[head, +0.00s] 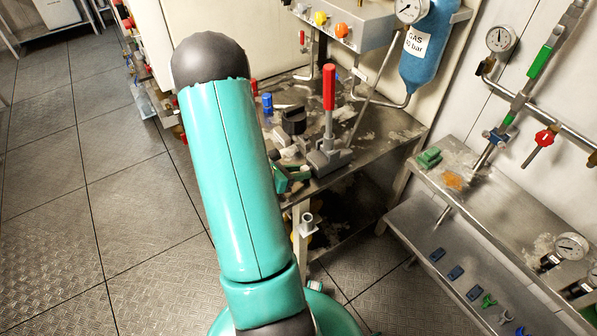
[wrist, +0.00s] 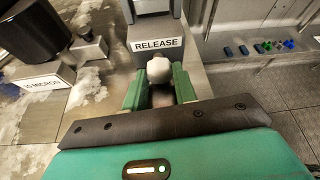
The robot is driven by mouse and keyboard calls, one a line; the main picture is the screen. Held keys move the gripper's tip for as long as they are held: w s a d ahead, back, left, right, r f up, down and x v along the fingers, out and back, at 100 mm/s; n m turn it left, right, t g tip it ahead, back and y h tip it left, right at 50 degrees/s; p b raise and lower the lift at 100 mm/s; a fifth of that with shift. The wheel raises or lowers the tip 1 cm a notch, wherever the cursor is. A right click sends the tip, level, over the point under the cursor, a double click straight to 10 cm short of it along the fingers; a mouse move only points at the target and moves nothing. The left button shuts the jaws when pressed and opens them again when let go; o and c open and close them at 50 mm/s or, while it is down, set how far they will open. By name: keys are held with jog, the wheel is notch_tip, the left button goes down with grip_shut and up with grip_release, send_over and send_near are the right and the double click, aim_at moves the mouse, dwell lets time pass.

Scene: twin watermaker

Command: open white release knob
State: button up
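The white release knob (wrist: 160,70) is in the wrist view, a small rounded knob on a grey block under a label reading RELEASE (wrist: 157,44). My gripper (wrist: 159,82) has its two green fingers apart, one on each side of the knob at their tips. A narrow gap shows left of the knob; I cannot tell whether the right finger touches it. In the head view my gripper (head: 291,178) shows partly behind my arm, beside the base of a grey unit with a red lever (head: 329,88).
A black round part (wrist: 33,30) and a 10 MICRON label (wrist: 45,82) lie left of my gripper on the stained bench. A blue gas bottle (head: 424,50) hangs behind. A lower shelf (head: 425,222) at right holds several small parts. Open floor lies left.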

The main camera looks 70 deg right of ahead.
jog(key=shift+c, duration=1)
jog(key=shift+n+g+y, duration=0.3)
jog(key=shift+n+g, duration=0.1)
jog(key=shift+n, duration=0.1)
jog(key=o, duration=1)
jog(key=shift+w, duration=0.1)
jog(key=v, duration=1.3)
jog(key=shift+w+a+r, duration=0.2)
jog(key=shift+a, duration=0.1)
jog(key=shift+c, duration=1.5)
